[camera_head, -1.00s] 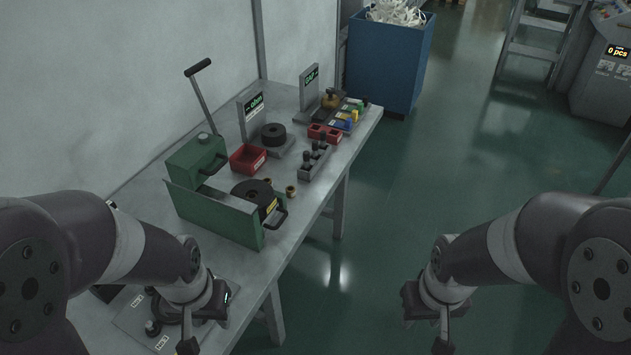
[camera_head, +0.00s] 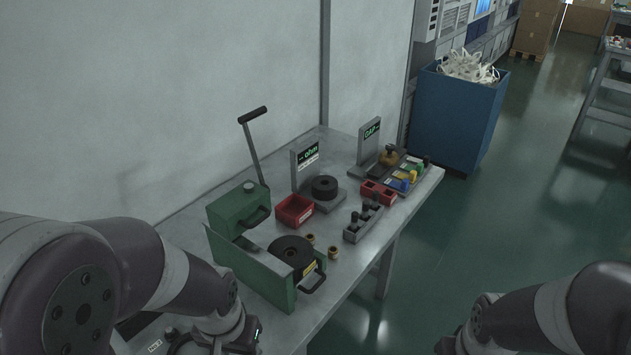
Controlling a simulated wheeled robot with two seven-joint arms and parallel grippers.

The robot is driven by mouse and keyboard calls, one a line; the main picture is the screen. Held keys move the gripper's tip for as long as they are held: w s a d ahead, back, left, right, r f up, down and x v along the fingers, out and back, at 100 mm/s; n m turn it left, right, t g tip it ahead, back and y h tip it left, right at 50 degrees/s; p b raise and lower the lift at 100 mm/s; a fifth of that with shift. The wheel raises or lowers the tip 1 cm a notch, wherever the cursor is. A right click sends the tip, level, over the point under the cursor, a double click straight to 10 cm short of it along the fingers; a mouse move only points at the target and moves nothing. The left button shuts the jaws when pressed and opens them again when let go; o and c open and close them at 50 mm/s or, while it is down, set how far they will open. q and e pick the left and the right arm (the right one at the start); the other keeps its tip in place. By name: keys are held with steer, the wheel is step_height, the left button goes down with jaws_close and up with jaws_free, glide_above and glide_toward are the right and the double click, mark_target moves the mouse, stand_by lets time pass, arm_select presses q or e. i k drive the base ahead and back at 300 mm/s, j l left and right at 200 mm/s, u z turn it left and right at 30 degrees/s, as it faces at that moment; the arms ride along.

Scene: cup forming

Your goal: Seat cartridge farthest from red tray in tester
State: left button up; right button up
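The ohm tester (camera_head: 306,166) stands toward the back of the table, with a dark round block (camera_head: 325,186) on its base. The red tray (camera_head: 295,211) lies in front of it. Two small brass-coloured cylinders (camera_head: 333,252) (camera_head: 311,239) stand apart on the table beside the green press. A grey rack (camera_head: 362,224) right of the tray holds several upright dark-topped pieces. I cannot tell for sure which of these are the cartridges. My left arm reaches in at lower left and my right arm at lower right. Both grippers' fingers are below the picture edge.
The green press (camera_head: 250,268) with a raised lever and a dark disc (camera_head: 291,251) fills the near table. A GAP gauge (camera_head: 370,140), a red two-hole block (camera_head: 378,193) and coloured pieces (camera_head: 405,183) are farther back. A blue bin (camera_head: 455,118) stands beyond.

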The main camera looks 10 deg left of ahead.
mark_target(306, 180)
steer(key=i+l, duration=0.25)
steer(key=i, duration=0.15)
steer(key=i+l, duration=0.3)
steer(key=i+l+u, duration=0.1)
steer(key=u, duration=0.35)
steer(key=i+l+u, duration=0.15)
steer(key=u, duration=0.35)
steer(key=i+l+u, duration=0.1)
steer(key=u, duration=0.35)
steer(key=l+u, duration=0.45)
steer(key=i+j, duration=0.05)
steer(key=j, duration=0.05)
